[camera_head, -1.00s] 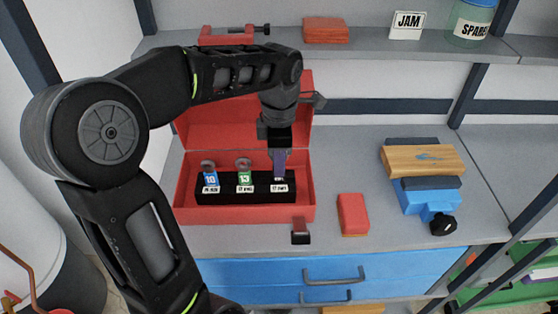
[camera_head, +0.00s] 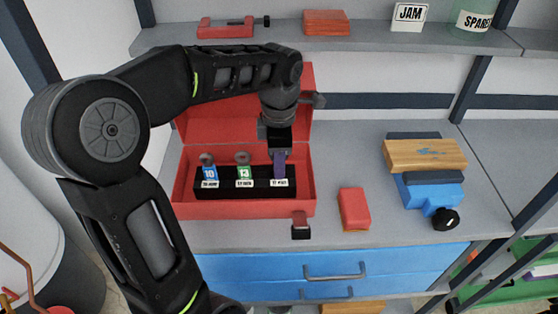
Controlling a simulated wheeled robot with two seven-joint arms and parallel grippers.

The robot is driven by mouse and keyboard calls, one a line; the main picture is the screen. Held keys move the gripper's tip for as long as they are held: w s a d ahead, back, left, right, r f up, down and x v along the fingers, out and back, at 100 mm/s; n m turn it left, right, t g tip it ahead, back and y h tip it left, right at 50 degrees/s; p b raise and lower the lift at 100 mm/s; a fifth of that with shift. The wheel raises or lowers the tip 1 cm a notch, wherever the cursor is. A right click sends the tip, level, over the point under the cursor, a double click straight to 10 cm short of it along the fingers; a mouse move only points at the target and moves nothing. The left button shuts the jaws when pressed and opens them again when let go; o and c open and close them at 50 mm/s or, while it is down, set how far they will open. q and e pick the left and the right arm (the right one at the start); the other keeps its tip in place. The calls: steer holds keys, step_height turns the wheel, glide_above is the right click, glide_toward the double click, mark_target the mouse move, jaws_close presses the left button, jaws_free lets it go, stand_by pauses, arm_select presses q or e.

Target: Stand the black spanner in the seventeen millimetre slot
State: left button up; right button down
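The red toolbox (camera_head: 187,207) stands open on the bench with a black rack (camera_head: 227,190) inside. Two spanners with ring ends stand in the rack, one with a blue 10 tag (camera_head: 210,173) and one with a green 13 tag (camera_head: 244,174). The right-hand slot has a white label (camera_head: 280,183), apparently reading 17. My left gripper (camera_head: 279,152) points down over that slot, apparently shut on a spanner with a purple tag (camera_head: 279,166). The spanner's dark parts are hidden or blend in. Whether its lower end is inside the slot cannot be told. My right gripper is not in view.
A red block (camera_head: 353,208) lies right of the toolbox. A blue tool with a wooden board (camera_head: 424,155) lies farther right. The shelf above holds a red clamp, a JAM sign (camera_head: 408,17) and a jar.

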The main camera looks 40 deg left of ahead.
arm_select(q)
steer(key=shift+o, duration=0.8)
steer(key=shift+r, duration=0.1)
step_height(320, 180, up, 8)
steer(key=shift+f, duration=0.15)
steer(key=shift+f, duration=0.1)
stand_by(0.6)
